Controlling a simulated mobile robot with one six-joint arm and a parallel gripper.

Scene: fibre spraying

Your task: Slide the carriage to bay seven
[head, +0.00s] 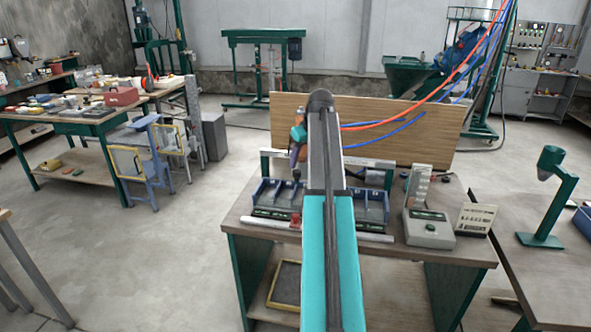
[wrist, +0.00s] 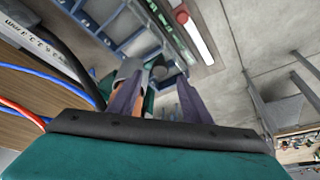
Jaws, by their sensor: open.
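A blue rack of open bays (head: 268,194) stands on the workbench, its middle hidden behind my arm. It also shows in the wrist view (wrist: 88,12). I cannot read which bay is seven. My gripper (head: 297,172) hangs over the rack, left of my arm. In the wrist view its two purple fingers (wrist: 157,97) are apart. A grey rounded part (wrist: 160,73) shows near the fingertips; I cannot tell whether it is the carriage or whether it touches them. A red knob (wrist: 182,16) sits beside a white tube (wrist: 199,35); it also shows in the head view (head: 296,218).
A grey control box (head: 429,229) and a sign card (head: 473,219) stand right of the rack. A wooden panel (head: 400,125) rises behind, with red and blue hoses in front. A green stand (head: 553,195) is on the right table. Open floor lies left.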

